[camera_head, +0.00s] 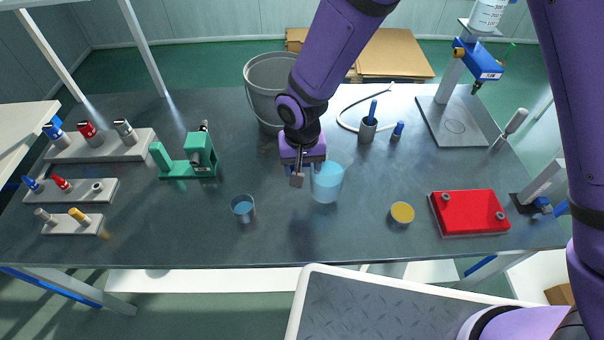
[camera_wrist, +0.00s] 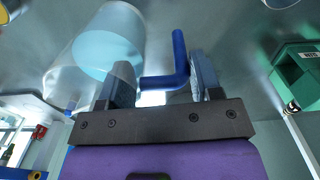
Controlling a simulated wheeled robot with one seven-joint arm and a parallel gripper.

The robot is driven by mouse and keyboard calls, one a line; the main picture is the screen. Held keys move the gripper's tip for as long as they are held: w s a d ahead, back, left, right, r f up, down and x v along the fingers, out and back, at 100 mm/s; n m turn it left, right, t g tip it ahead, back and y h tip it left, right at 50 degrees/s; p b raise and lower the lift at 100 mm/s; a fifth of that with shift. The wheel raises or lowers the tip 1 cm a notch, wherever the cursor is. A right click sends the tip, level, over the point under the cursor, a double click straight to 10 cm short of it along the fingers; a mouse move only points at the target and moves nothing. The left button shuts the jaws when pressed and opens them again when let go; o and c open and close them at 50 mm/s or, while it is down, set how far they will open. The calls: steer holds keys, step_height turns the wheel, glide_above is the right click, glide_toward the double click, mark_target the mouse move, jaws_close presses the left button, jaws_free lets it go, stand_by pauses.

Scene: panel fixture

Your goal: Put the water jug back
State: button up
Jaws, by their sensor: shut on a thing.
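The water jug (camera_head: 328,184), a clear vessel with light blue water, is right of my gripper (camera_head: 300,176) in the head view. In the wrist view the jug (camera_wrist: 108,42) is at upper left, and its blue handle (camera_wrist: 179,58) passes between the fingers. My gripper (camera_wrist: 163,82) is shut on this handle. The jug looks close to upright. I cannot tell whether its base touches the table. The handle is mostly hidden by my gripper in the head view.
A small cup of blue liquid (camera_head: 243,208) stands left of the jug, a grey bucket (camera_head: 270,90) behind. A yellow-topped round piece (camera_head: 402,213) and a red block (camera_head: 470,213) are to the right. The green fixture (camera_head: 188,160) is to the left. The front middle of the table (camera_head: 320,235) is clear.

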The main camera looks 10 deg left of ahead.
steer(key=shift+s+f, duration=0.15)
steer(key=shift+f, duration=1.65)
steer(key=o, duration=1.4)
steer(key=shift+c, duration=0.2)
step_height(320, 180, up, 12)
